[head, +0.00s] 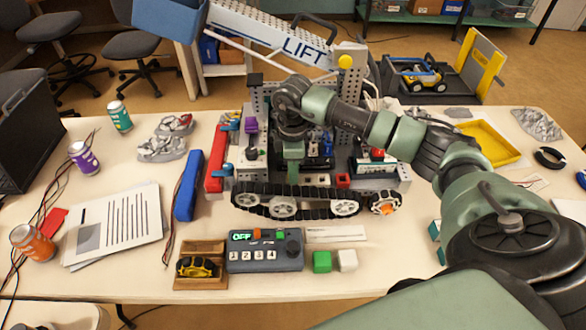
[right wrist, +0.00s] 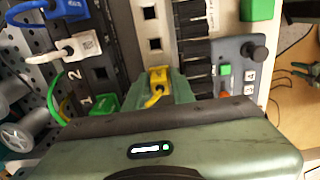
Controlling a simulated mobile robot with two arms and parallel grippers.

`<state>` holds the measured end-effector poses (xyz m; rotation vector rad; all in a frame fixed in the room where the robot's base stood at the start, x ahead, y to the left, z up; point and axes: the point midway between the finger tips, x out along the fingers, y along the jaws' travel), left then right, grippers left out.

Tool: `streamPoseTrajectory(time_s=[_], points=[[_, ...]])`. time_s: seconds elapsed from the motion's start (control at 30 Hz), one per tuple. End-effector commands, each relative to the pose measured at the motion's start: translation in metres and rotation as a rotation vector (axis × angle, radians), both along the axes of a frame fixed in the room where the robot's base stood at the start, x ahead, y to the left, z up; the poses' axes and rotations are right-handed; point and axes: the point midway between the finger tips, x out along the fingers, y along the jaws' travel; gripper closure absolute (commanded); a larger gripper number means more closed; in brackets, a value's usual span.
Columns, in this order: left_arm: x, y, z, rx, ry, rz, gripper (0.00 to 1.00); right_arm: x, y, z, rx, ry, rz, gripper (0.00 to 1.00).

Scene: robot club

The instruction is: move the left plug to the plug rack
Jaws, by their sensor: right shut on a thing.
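A yellow plug (right wrist: 158,78) with a yellow cable is between the green fingers of my right gripper (right wrist: 160,88) in the right wrist view. It is at a light grey strip with dark square holes (right wrist: 153,28); I cannot tell how far in it sits. A white plug (right wrist: 75,47), a blue plug (right wrist: 65,10) and a green plug (right wrist: 101,102) are at a dark panel marked 1 and 2 (right wrist: 92,75). In the head view my right gripper (head: 293,172) reaches down into the tracked robot (head: 290,203) and hides the plug. My left gripper is not in view.
A control box reading OFF (head: 265,262) stands in front of the track, beside a wooden tray (head: 203,248). Green (head: 321,261) and white (head: 347,260) cubes lie nearby. A LIFT arm (head: 280,38) rises behind. Papers (head: 118,225) and cans lie left.

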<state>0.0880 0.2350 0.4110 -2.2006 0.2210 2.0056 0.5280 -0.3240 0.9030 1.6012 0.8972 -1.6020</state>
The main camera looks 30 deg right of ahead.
Motion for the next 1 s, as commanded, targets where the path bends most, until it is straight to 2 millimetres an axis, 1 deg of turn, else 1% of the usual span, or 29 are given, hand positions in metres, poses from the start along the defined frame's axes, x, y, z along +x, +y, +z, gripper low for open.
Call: streamPoseTrajectory(time_s=[0.2, 0.43, 0.47, 0.5, 0.53, 0.87, 1.0], points=[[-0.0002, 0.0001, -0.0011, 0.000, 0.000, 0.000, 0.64, 0.0000, 0.0001, -0.0039, 0.000, 0.000, 0.000, 1.00], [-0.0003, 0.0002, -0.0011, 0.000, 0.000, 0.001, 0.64, 0.0000, 0.0001, -0.0041, 0.000, 0.000, 0.000, 1.00], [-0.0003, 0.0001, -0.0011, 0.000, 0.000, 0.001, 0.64, 0.0000, 0.0001, -0.0041, 0.000, 0.000, 0.000, 0.70], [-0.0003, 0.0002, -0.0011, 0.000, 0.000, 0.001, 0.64, 0.0000, 0.0001, -0.0041, 0.000, 0.000, 0.000, 0.59], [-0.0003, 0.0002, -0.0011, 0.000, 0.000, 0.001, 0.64, -0.0001, 0.0001, -0.0041, 0.000, 0.000, 0.000, 0.51], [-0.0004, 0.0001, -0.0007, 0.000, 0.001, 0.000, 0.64, -0.0006, 0.0004, -0.0041, 0.000, 0.002, 0.001, 0.50], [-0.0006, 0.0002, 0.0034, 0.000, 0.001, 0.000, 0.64, -0.0006, 0.0005, 0.0009, 0.001, 0.002, 0.001, 0.50]])
